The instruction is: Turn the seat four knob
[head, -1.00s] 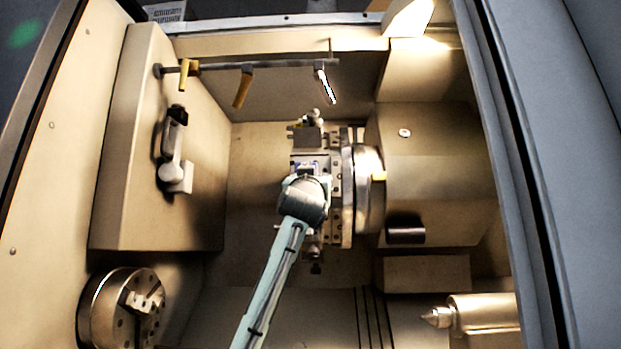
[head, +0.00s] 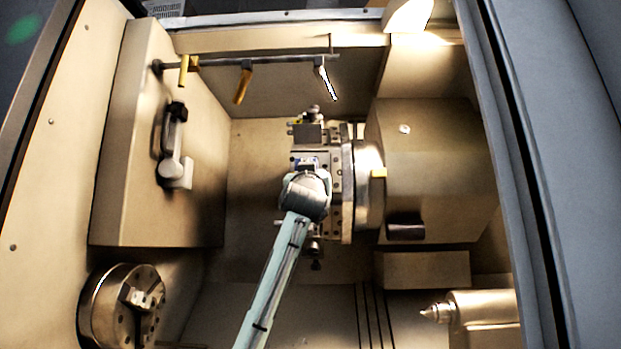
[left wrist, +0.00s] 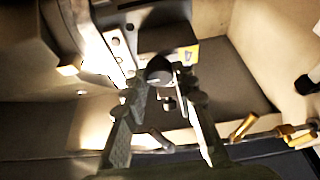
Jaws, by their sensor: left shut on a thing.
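The tool turret (head: 345,195) with its several seats and blocks stands at the centre of the machine in the head view. My left gripper (left wrist: 160,78) reaches it from below, and in the head view my wrist covers the front of the turret. In the left wrist view a dark round knob (left wrist: 159,68) sits between the fingertips, which are shut on it. It is at the face of a grey block (left wrist: 165,38) on the turret. I cannot read a seat number. In the head view the knob and fingertips are hidden by my wrist. My right gripper is not in view.
A chuck (head: 122,305) is at lower left and a pointed tailstock centre (head: 470,311) at lower right. A rail with hanging yellow nozzles (head: 243,82) runs along the back. A handle (head: 174,150) is on the left panel. Open space lies left of the turret.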

